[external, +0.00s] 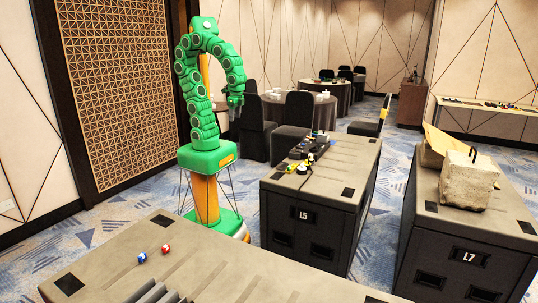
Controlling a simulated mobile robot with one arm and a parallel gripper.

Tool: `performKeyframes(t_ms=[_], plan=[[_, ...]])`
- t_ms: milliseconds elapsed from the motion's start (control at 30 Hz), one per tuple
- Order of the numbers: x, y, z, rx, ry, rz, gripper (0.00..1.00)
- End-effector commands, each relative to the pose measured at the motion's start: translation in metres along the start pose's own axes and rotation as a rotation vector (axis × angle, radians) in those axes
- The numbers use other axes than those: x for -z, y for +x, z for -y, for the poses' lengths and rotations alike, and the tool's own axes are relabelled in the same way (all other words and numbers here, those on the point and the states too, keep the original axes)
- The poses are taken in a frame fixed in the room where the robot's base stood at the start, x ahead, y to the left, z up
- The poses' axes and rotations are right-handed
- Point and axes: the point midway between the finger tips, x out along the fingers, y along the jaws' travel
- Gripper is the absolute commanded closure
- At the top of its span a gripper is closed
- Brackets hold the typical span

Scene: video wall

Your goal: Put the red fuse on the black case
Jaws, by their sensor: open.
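A small red piece (165,248), which looks like the red fuse, lies on the grey-topped surface (215,262) in the foreground, beside a small blue piece (142,257). A black case labelled L5 (290,225) with a grey top stands right of my arm's base. A dark, elongated object (312,146) lies on its top; I cannot tell which of these is the task's black case. My gripper (235,103) hangs from the curled green arm, high and well away from the red piece. It is open, and nothing shows in it.
Small yellow pieces (302,168) lie on the L5 case. A second case labelled L7 (465,250) carries a stone-like block (468,180). Grey ridges (160,292) rise near the front edge. Round tables with black chairs stand behind; carpet is open between the cases.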

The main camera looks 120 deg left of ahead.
Motion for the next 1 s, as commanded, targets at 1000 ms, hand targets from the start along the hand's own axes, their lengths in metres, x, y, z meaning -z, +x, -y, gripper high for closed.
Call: performKeyframes(t_ms=[1000], plan=[[-0.058, 0.017, 0.014, -0.034, 0.07, 0.018, 0.38]])
